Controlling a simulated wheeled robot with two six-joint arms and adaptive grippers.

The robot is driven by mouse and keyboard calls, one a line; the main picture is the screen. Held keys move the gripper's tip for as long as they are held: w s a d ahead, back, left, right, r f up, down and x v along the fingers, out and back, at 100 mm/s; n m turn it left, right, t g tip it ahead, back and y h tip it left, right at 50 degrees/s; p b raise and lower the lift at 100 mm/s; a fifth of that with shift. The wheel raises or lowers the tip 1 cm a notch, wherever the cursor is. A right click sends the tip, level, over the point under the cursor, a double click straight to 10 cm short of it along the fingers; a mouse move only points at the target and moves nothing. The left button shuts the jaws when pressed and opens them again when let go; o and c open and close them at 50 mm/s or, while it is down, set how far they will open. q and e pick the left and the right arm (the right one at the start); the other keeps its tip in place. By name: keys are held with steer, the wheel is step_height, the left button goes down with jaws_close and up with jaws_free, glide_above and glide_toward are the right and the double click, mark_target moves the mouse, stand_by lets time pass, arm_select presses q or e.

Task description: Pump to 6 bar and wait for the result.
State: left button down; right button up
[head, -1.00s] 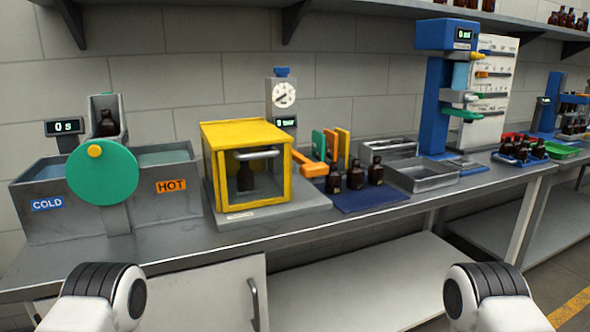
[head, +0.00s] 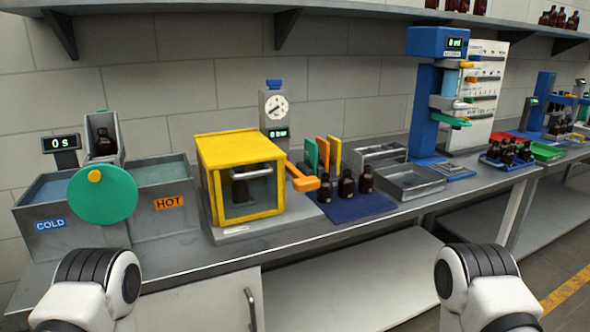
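A yellow pressure box (head: 240,146) with a clear front window and a grey handle stands on the bench, its door shut. A dark bottle (head: 240,190) stands upright inside, partly hidden by the handle. Behind the box is a grey gauge post (head: 275,118) with a round white dial (head: 276,107); its small display (head: 277,133) seems to read 0 bar. An orange lever (head: 302,180) sticks out at the box's right side. Only white and black links of my two arms show at the bottom; neither gripper is in view.
Left stands a COLD and HOT bath (head: 100,215) with a green wheel (head: 102,194). Right of the lever, three amber bottles (head: 347,187) stand on a blue mat (head: 352,207), with coloured plates (head: 322,154) behind. Metal trays (head: 411,181) and a blue machine (head: 426,95) follow.

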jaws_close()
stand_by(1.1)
